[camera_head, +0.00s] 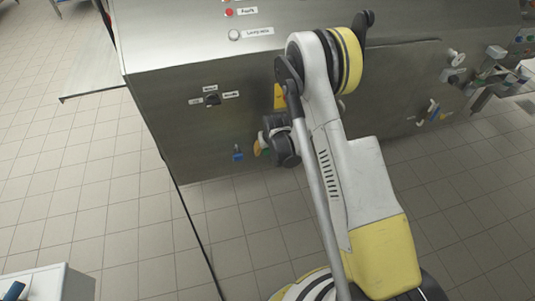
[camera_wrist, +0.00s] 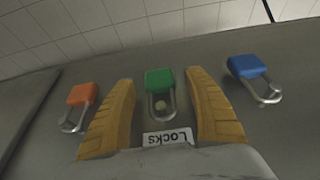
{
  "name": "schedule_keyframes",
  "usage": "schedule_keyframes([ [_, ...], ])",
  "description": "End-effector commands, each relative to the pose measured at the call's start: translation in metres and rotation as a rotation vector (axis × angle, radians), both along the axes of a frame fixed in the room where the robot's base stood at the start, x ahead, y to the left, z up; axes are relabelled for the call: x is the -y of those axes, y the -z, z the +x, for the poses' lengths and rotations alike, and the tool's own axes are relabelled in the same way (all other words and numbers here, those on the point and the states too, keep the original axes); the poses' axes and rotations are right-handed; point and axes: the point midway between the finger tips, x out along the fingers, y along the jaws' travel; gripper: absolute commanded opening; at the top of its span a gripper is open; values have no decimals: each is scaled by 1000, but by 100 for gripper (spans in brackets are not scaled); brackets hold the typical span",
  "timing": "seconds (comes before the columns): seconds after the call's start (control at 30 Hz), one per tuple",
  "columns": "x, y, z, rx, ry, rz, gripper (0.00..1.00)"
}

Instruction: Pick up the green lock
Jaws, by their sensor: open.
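In the wrist view a green lock (camera_wrist: 159,80) with a metal shackle hangs on the steel panel, between and a little beyond the two yellow fingers of my gripper (camera_wrist: 160,92). The fingers are open, one on each side of it, with gaps that show no contact. In the head view my arm reaches to the front panel, and my gripper (camera_head: 262,148) is partly hidden by my own arm links. I cannot make out the green lock clearly there.
An orange lock (camera_wrist: 80,95) hangs left of the left finger and a blue lock (camera_wrist: 247,66) right of the right finger. The blue lock also shows in the head view (camera_head: 238,153). A "Locks" label (camera_wrist: 167,138) sits below the green lock. A selector switch (camera_head: 212,99) is on the steel machine (camera_head: 180,60).

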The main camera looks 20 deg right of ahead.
Motion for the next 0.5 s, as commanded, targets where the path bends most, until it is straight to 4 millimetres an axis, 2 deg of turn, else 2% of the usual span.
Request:
schedule_keyframes([
  [0.07,0,9,3,0,0,0,61],
  [0.27,0,8,4,0,0,0,61],
  [0.37,0,7,4,0,0,0,35],
  [0.4,0,7,4,0,0,0,23],
  [0.47,0,7,3,0,0,0,4],
  [0.5,0,7,3,0,0,0,1],
])
